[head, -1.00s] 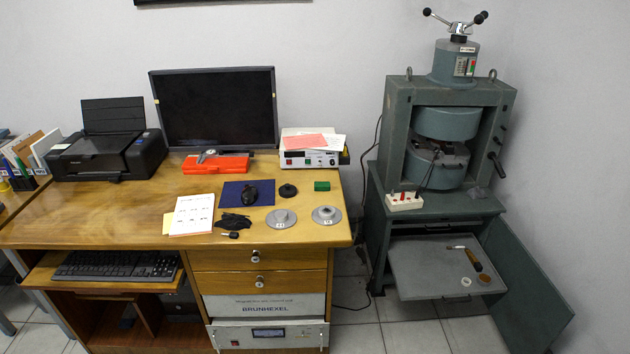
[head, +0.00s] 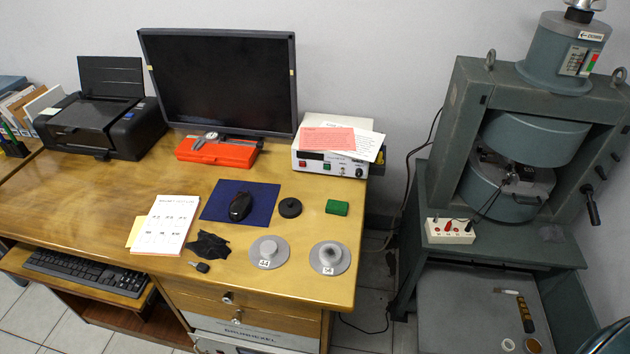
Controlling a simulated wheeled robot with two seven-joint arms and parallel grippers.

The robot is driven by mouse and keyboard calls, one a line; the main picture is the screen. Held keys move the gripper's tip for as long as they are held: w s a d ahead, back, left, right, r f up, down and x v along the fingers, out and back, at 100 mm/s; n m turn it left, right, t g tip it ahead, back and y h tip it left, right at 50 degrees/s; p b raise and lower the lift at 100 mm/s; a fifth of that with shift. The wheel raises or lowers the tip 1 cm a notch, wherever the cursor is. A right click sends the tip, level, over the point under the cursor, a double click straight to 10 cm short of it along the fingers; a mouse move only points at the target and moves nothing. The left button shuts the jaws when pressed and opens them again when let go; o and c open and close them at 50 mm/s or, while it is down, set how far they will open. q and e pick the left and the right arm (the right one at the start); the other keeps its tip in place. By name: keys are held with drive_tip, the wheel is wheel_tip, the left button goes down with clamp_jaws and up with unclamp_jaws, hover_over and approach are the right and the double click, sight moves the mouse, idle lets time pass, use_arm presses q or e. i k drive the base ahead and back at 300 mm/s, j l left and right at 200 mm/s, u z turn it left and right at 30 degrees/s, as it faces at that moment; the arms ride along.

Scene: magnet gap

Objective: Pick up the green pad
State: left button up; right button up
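The green pad (head: 337,208) is a small green block lying flat on the wooden desk (head: 110,205), near its right edge. It lies to the right of a black round knob-like piece (head: 290,207) and in front of the white instrument box. Nothing covers it. Neither of my grippers shows in the head view.
Two grey flanged discs (head: 268,252) (head: 330,257) lie in front of the pad. A mouse (head: 240,206) on a blue mat (head: 212,207) lies left. The instrument box (head: 306,162) stands behind. A grey-green magnet press (head: 450,135) stands right, past a floor gap.

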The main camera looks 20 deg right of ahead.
sight(335, 207)
drive_tip(key=l+u, duration=0.3)
drive_tip(key=l, duration=0.55)
drive_tip(key=l+u, duration=0.3)
drive_tip(key=l, duration=0.55)
drive_tip(key=k, duration=0.05)
